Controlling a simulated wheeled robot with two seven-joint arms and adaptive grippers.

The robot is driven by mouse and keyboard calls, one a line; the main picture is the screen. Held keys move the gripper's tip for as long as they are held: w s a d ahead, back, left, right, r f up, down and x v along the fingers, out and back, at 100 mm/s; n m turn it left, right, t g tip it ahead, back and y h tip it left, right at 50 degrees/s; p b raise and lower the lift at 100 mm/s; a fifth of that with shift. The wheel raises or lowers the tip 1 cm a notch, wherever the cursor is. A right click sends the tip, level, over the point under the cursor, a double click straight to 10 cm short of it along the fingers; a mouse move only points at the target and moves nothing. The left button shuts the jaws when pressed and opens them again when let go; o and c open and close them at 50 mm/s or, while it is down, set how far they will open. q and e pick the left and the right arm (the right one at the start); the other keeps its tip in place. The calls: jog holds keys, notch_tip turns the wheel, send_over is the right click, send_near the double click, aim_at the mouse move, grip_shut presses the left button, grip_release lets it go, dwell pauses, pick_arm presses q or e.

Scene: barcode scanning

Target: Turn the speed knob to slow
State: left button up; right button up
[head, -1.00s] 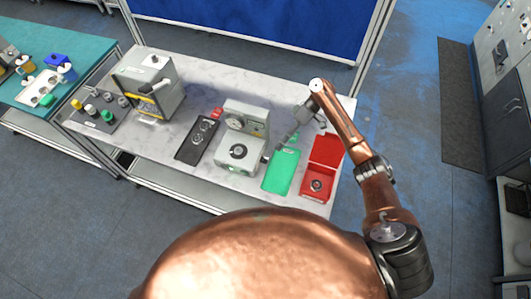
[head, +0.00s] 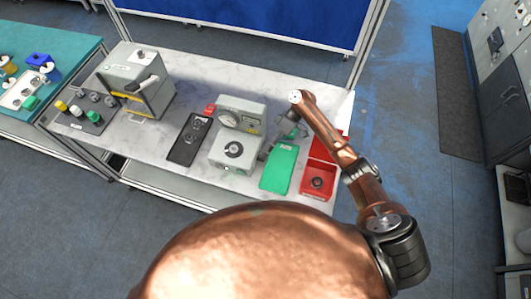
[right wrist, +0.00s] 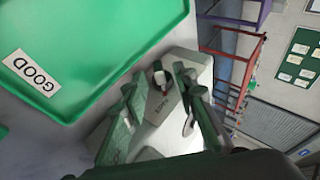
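A grey machine (head: 236,158) with a gauge and a round dial on top stands on the bench. In the right wrist view its side carries a small dark knob (right wrist: 158,77) with a red mark, above a label too small to read for sure. My right gripper (head: 266,153) is low beside the machine's right side. In the right wrist view the gripper (right wrist: 156,100) is open, its two fingers apart with the knob showing beyond and between them. I cannot tell whether they touch it. My left gripper is out of view.
A green tray (right wrist: 100,45) labelled GOOD lies close to the right gripper; it also shows in the head view (head: 278,170). A red box (head: 318,180) is right of it. A black panel (head: 188,140) and another grey machine (head: 150,85) are to the left.

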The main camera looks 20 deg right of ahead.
jog(key=shift+s+a+f, duration=0.2)
jog(key=shift+a+f, duration=0.2)
jog(key=shift+f, duration=0.05)
jog(key=shift+c, duration=0.7)
grip_shut()
